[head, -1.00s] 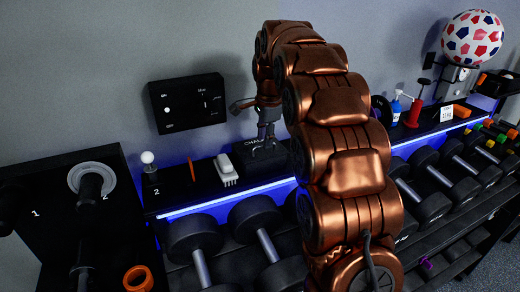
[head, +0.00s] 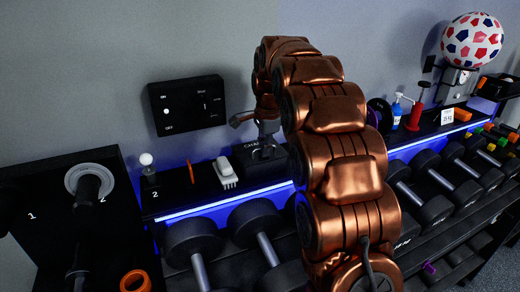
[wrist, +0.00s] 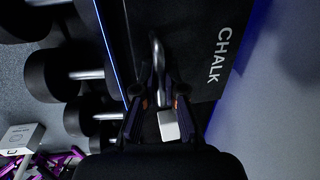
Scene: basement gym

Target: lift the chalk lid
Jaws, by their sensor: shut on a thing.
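The black chalk lid (wrist: 190,50) fills the upper middle of the wrist view, with the word CHALK in pale letters. A bar-like metal handle (wrist: 156,45) rises from it. My gripper (wrist: 157,92) is over the lid, its fingers shut on the handle. In the head view the lid (head: 252,145) shows at the back of the shelf, partly behind my gripper (head: 265,145) and arm. I cannot tell whether the lid is apart from the box below it.
A white switch-like block (head: 225,172) and an orange piece (head: 190,171) stand left of the lid. A black switch panel (head: 187,105) is on the wall behind. Dumbbells (head: 255,218) line the rack in front. A blue bottle (head: 397,112) stands to the right.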

